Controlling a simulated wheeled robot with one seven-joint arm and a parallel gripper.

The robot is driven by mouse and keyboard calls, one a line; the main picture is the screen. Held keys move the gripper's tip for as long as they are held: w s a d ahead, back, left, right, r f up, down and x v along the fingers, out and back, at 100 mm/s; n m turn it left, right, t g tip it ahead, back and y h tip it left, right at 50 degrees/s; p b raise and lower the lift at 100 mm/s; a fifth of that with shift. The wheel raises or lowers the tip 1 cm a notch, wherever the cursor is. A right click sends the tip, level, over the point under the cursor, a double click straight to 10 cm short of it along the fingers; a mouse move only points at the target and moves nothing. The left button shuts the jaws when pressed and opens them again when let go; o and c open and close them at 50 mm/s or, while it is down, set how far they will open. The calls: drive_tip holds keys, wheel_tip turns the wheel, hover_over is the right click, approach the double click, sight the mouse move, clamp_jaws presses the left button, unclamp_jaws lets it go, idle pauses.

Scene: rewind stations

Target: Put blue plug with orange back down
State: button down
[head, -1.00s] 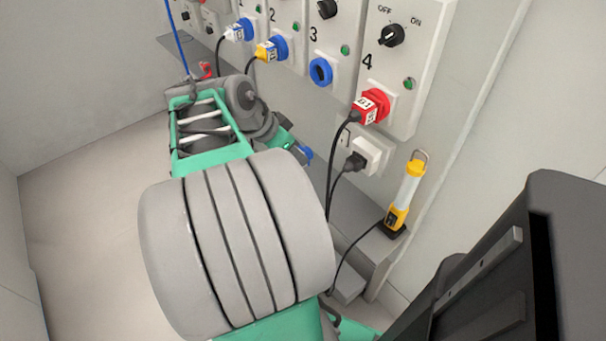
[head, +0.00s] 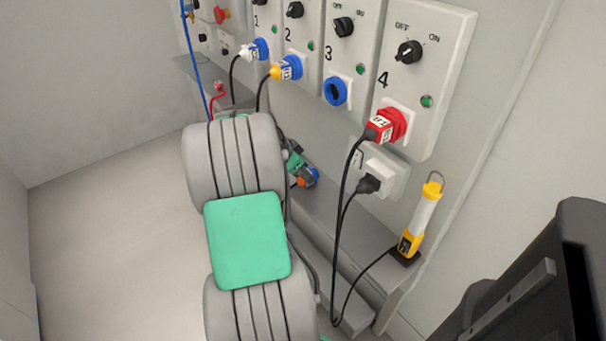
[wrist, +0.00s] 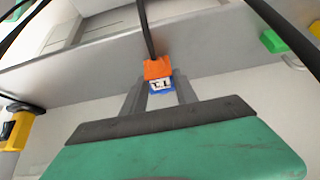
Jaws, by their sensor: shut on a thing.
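The blue plug with orange back (head: 302,182) is in my gripper (head: 297,168), low in front of the wall panel and by the grey ledge. Its blue front end points right in the head view. In the wrist view the orange back (wrist: 157,69) and a white label sit between the two grey fingers of my gripper (wrist: 160,92). A dark cable runs up from the orange back. The fingers are shut on the plug. I cannot tell whether the plug touches the ledge (head: 338,215). My arm hides part of the ledge.
Socket 3 (head: 336,92) is empty. A red plug (head: 388,126) is in socket 4, a yellow-backed blue plug (head: 286,69) in socket 2, and a white-backed blue plug (head: 254,50) in socket 1. A yellow work lamp (head: 419,219) stands at the ledge's right end.

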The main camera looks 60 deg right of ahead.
drive_tip(key=shift+f, duration=0.1)
drive_tip(key=c, duration=0.9)
unclamp_jaws()
drive_tip(key=shift+c, duration=0.2)
